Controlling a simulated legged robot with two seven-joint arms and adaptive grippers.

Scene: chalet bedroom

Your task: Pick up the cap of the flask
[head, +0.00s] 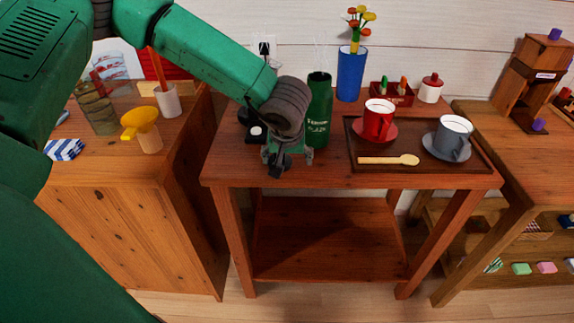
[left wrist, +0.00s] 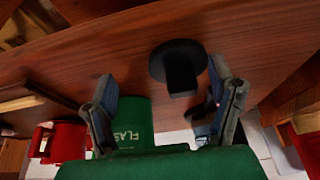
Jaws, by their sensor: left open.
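The green flask (head: 319,112) stands upright on the wooden table with a dark open top. Its lettered side shows in the left wrist view (left wrist: 132,122), beyond one finger. A black round piece with a stubby stem, seemingly the flask's cap (left wrist: 178,64), is on the table in the left wrist view, ahead of the fingertips and nearer the right-hand finger. In the head view my gripper hides most or all of it. My left gripper (head: 288,158) is open and empty, low over the table in front and left of the flask; its fingers also show in the left wrist view (left wrist: 166,92).
A dark tray (head: 432,163) to the right holds a red mug (head: 378,120), a grey mug (head: 453,136) and a wooden spoon (head: 388,160). A blue vase (head: 351,74) stands behind. A black object (head: 257,133) sits left of the gripper. The front table edge is close.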

